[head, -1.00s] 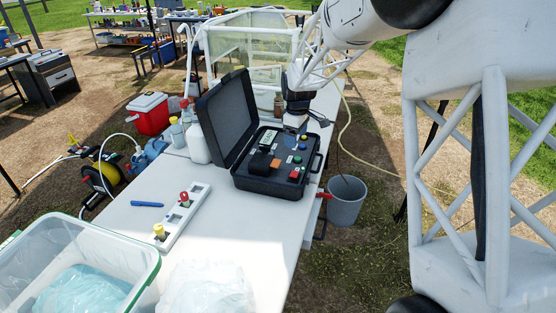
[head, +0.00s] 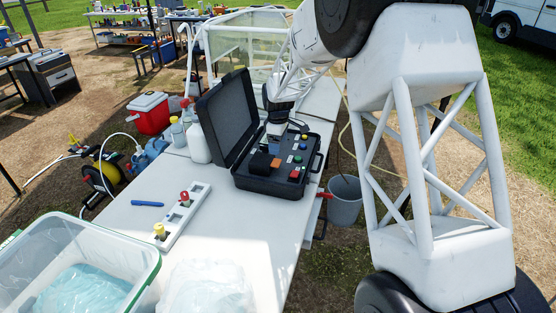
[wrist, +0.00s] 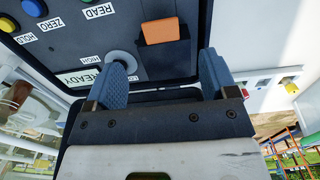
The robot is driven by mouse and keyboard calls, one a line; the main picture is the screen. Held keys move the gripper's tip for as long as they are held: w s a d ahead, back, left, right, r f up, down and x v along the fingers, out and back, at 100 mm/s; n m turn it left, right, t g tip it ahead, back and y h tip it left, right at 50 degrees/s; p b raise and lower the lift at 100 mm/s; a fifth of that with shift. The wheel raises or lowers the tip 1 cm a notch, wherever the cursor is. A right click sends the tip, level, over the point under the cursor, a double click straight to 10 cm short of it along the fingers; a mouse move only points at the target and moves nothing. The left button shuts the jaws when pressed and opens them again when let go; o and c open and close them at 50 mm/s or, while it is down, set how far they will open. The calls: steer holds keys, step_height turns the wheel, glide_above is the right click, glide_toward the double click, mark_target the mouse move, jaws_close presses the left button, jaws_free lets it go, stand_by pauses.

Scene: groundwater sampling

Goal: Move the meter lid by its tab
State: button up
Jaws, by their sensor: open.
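The meter is a black case (head: 262,186) on the white table, with its large dark lid (head: 222,118) standing open at the left. Its panel has coloured buttons, a red block (head: 294,176) and a black block with an orange piece (head: 276,162). The orange piece (wrist: 160,31) also shows in the wrist view, ahead of the fingers; whether it is the tab is unclear. My gripper (head: 276,128) is over the far part of the case, near the lid. In the wrist view my gripper (wrist: 162,76) is open and empty, a grey knob (wrist: 122,62) beside its left finger.
A white strip with red and yellow knobs (head: 180,216) and a blue pen (head: 147,204) lie on the table (head: 245,240). White bottles (head: 198,145) stand behind the lid. A clear bin (head: 75,265) is front left, a grey bucket (head: 344,200) right.

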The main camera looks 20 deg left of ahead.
mark_target(278, 162)
steer(key=shift+f, duration=3.85)
steer(key=shift+c, duration=0.2)
steer(key=c, duration=1.3)
steer(key=shift+o, duration=0.2)
